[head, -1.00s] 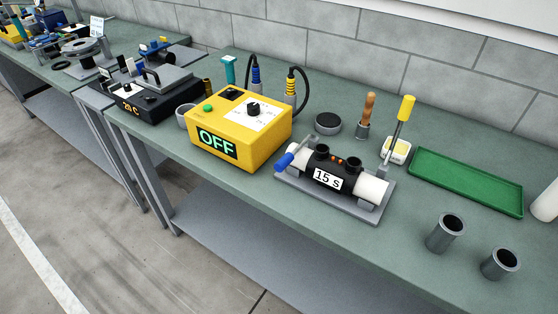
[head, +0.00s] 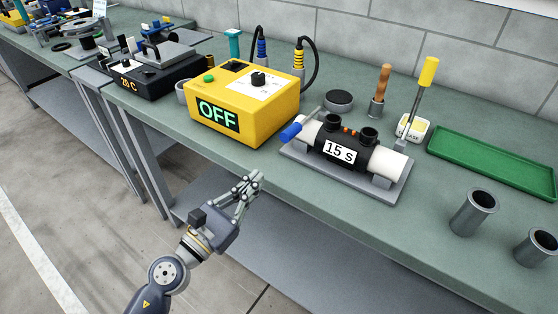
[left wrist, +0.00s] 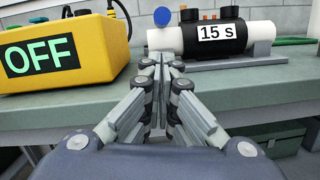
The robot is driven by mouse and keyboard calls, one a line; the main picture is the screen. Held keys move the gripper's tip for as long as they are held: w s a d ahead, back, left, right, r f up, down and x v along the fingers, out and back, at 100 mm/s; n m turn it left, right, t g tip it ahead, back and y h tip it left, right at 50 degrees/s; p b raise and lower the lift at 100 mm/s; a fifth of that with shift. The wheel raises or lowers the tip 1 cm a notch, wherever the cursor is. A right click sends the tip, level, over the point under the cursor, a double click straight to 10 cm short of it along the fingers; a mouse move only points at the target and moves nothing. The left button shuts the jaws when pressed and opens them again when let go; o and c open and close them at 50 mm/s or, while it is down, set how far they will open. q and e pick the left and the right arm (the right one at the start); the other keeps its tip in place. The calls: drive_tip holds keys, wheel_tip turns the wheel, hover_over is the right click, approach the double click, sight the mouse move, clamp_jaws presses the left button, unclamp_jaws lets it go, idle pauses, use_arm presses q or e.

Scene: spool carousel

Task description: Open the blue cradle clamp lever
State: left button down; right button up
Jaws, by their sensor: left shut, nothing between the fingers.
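The blue cradle clamp lever (head: 291,131) has a blue grip at the left end of the grey cradle (head: 397,193). Its rod slants up to the right. In the left wrist view the blue grip (left wrist: 162,16) shows end-on, above and just left of the fingertips. The cradle carries a white pipe (head: 384,161) with a black fitting (head: 343,138) labelled "15 s". My left gripper (head: 256,178) is shut and empty in front of the bench edge, below and left of the lever and apart from it. It also shows in the left wrist view (left wrist: 162,62). My right gripper is not in view.
A yellow control box (head: 243,108) reading "OFF" stands left of the cradle. A green tray (head: 495,162) and two grey cups (head: 474,212) are to the right. The bench front strip is clear.

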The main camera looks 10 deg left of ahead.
use_arm(q)
drive_tip(key=p+x, duration=0.1)
drive_tip(key=x, duration=0.2)
drive_tip(key=p+x, duration=0.1)
drive_tip(key=x, duration=0.1)
drive_tip(key=p+x, duration=0.1)
drive_tip(key=x, duration=0.2)
drive_tip(key=shift+w+d+r, duration=0.15)
drive_tip(key=shift+d+r, duration=0.05)
drive_tip(key=shift+r, duration=0.25)
drive_tip(key=shift+x, duration=0.75)
drive_tip(key=shift+f, duration=0.15)
